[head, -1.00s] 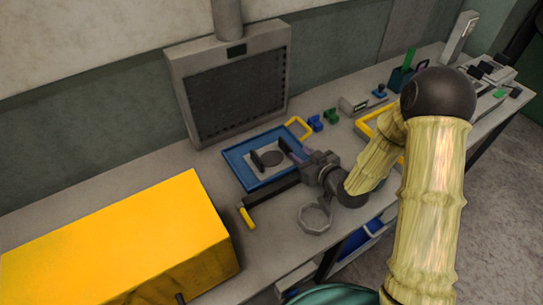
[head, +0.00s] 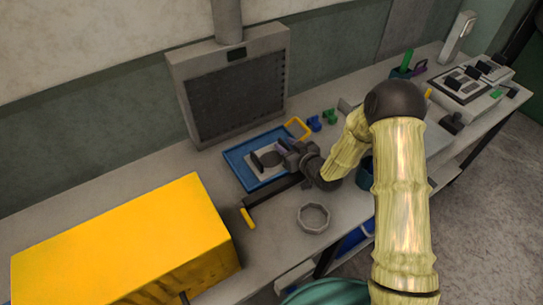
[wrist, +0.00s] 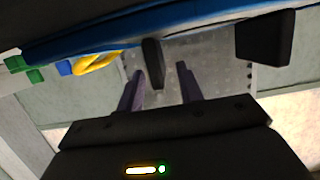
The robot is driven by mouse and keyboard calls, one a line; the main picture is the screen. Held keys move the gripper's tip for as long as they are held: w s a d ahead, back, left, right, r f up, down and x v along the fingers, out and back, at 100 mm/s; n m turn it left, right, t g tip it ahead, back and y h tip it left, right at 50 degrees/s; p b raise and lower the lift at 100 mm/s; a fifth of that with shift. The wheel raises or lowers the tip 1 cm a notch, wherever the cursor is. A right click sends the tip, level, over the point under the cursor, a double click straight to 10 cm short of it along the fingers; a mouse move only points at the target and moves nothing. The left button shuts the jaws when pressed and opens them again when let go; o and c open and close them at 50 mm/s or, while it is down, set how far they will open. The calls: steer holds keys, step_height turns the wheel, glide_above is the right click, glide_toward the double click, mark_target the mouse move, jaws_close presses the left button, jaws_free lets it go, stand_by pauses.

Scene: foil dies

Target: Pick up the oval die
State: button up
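A dark oval piece (head: 271,159), which looks like the oval die, lies on a pale plate inside a blue tray (head: 234,162) in the head view. A small dark block stands at its left side. In the wrist view one dark block (wrist: 153,63) sits between my fingertips and another dark block (wrist: 265,38) stands farther right; the oval face is not clearly seen there. My gripper (head: 286,150) is at the right side of the oval piece, low over the tray. In the wrist view its purple fingers (wrist: 160,80) are apart. I cannot tell whether they touch the block.
A large yellow box (head: 120,240) fills the bench's front left. A yellow loop (head: 297,128) and small blue and green pieces (head: 315,123) lie behind. A grey vent (head: 232,85) stands at the wall.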

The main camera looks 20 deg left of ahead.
steer(key=shift+w+a+f, duration=0.2)
steer(key=shift+w+a, duration=0.2)
steer(key=shift+a, duration=0.1)
steer(key=shift+r, duration=0.1)
jaws_close()
